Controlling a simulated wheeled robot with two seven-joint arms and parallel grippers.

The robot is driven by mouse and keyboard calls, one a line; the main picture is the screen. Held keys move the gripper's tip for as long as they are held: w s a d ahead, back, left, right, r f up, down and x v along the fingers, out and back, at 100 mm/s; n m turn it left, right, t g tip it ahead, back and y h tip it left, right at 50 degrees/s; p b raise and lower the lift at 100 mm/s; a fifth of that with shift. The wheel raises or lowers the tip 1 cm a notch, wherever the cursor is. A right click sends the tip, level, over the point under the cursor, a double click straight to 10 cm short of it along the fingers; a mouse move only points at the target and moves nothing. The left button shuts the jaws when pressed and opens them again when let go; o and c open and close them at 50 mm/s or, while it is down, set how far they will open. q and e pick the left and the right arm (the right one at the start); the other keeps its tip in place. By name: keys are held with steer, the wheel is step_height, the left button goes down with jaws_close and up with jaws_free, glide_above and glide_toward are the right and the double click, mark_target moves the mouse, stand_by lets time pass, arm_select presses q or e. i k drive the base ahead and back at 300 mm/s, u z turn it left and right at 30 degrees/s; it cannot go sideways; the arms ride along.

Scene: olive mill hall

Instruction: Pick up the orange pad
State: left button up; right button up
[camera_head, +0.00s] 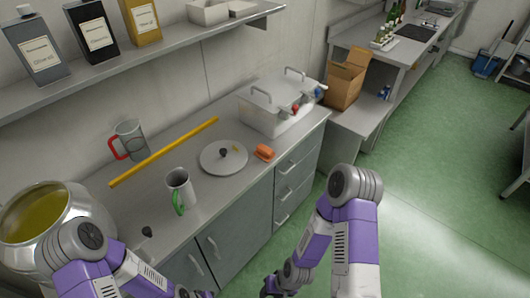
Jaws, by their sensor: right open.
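The orange pad (265,152) lies on the grey counter (222,200), close to its front edge and just right of a round pale lid with a dark knob (223,155). My right gripper (268,291) is low at the bottom edge of the head view, in front of the cabinet and well below the pad. It is open and apart from the pad; its fingers are small and partly cut off. My left arm comes in at lower left; its gripper is not visible.
A yellow bar (165,151), a red-handled mug (130,141), a green-handled mug (180,190) and a pot of yellowish liquid (40,218) are on the counter. A cardboard box (345,85) is farther right.

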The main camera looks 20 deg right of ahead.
mark_target(266, 154)
steer(key=z, duration=1.95)
steer(key=i, duration=1.7)
steer(key=u, duration=3.45)
